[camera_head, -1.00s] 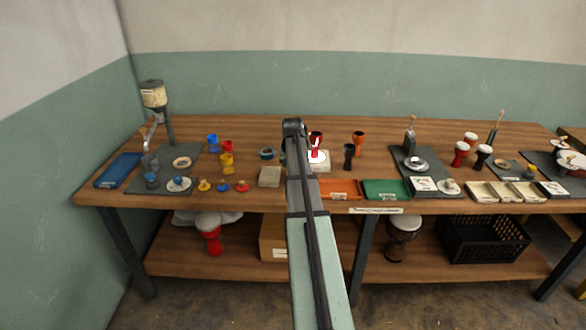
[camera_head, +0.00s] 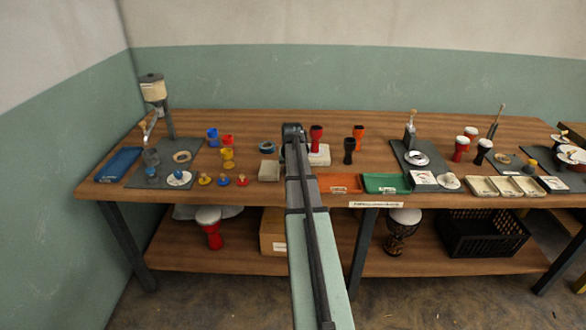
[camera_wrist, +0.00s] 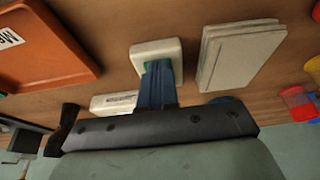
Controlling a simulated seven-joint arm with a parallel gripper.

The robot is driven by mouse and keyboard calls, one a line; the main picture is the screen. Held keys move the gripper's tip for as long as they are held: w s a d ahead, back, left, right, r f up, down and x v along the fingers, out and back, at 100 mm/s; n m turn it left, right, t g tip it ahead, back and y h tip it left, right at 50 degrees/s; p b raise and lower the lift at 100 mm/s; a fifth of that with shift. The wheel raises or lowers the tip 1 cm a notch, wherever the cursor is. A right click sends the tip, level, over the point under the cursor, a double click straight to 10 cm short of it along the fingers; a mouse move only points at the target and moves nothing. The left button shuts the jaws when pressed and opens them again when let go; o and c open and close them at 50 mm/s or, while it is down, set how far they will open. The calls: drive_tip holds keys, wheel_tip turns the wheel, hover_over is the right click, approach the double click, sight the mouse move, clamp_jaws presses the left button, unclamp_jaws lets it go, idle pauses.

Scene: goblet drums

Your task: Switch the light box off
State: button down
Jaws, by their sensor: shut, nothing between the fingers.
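The light box (camera_head: 321,157) is a pale flat box near the middle of the table, with a red goblet drum shell (camera_head: 316,137) on it. Its top looks dull and unlit. In the wrist view a pale labelled box (camera_wrist: 112,103), likely the light box, is partly hidden by my gripper. A small white square block with a green part (camera_wrist: 155,50) lies just beyond it. My gripper (camera_wrist: 157,70) is shut and empty, with its blue fingertips at the green part; I cannot tell whether they press it. In the head view my arm hides the fingers and this block.
An orange tray (camera_head: 339,183) and a green tray (camera_head: 386,183) lie right of my arm. A pale flat block (camera_head: 269,171) lies left of it. A black goblet shell (camera_head: 349,151) stands close to the light box. Several small coloured pieces lie further left.

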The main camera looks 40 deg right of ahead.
drive_tip(key=shift+s+a+f, duration=0.1)
drive_tip(key=shift+f, duration=0.15)
drive_tip(key=shift+w+d+r, duration=0.4)
drive_tip(key=shift+w+d, duration=0.2)
drive_tip(key=shift+r, duration=0.25)
drive_tip(key=s+a+f+v, duration=0.1)
drive_tip(key=a+v, duration=0.1)
drive_tip(key=v, duration=1.1)
drive_tip(key=shift+s+r, duration=0.3)
drive_tip(key=shift+s, duration=0.15)
